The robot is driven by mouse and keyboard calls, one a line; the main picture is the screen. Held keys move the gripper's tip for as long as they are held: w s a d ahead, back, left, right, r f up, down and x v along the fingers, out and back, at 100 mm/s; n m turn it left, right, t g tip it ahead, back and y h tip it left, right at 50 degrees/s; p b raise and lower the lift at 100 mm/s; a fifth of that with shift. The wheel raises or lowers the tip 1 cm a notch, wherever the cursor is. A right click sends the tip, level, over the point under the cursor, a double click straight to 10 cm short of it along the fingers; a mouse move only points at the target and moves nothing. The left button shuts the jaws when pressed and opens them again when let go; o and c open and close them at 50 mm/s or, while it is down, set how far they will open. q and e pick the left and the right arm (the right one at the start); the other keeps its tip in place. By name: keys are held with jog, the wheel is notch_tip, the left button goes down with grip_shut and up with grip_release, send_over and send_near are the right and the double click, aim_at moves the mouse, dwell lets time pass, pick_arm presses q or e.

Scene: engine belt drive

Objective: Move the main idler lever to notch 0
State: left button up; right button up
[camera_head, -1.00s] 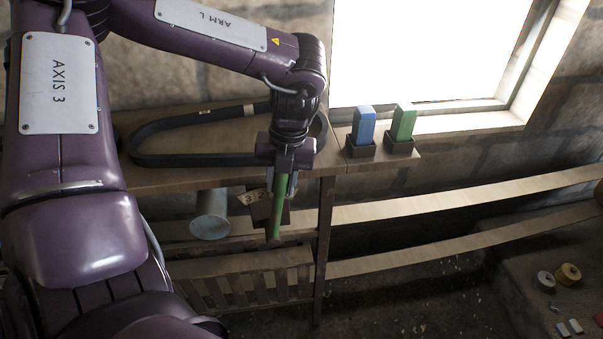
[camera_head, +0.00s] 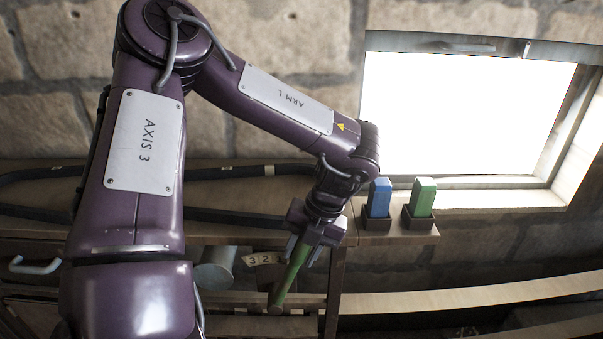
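The main idler lever (camera_head: 288,283) is a green bar below the shelf, tilted with its upper end to the right. A pale number plate (camera_head: 264,259) behind it shows 3, 2 and 1. The lever stands to the right of the 1, and no 0 is visible. My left gripper (camera_head: 305,251) comes down from above with its fingers on either side of the lever's upper part, and appears shut on it. The fingers partly hide the lever's top. My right gripper is not in view.
A dark belt (camera_head: 235,217) lies on the wooden shelf, partly behind my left arm. A blue block (camera_head: 379,198) and a green block (camera_head: 423,198) stand in dark holders right of the gripper. A grey cylinder (camera_head: 214,270) is left of the lever. A bright window is behind.

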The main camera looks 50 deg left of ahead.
pick_arm(q)
jog(key=o, duration=0.3)
jog(key=shift+w+d, duration=0.15)
jog(key=shift+r, duration=0.1)
jog(key=shift+w+r, duration=0.15)
jog(key=shift+r, duration=0.2)
jog(key=b+v, duration=0.1)
jog(key=v, duration=0.6)
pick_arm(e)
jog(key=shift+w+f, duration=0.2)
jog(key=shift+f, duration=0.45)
pick_arm(q)
jog(key=shift+d, duration=0.15)
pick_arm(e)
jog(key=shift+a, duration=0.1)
pick_arm(q)
jog(key=shift+f, duration=0.1)
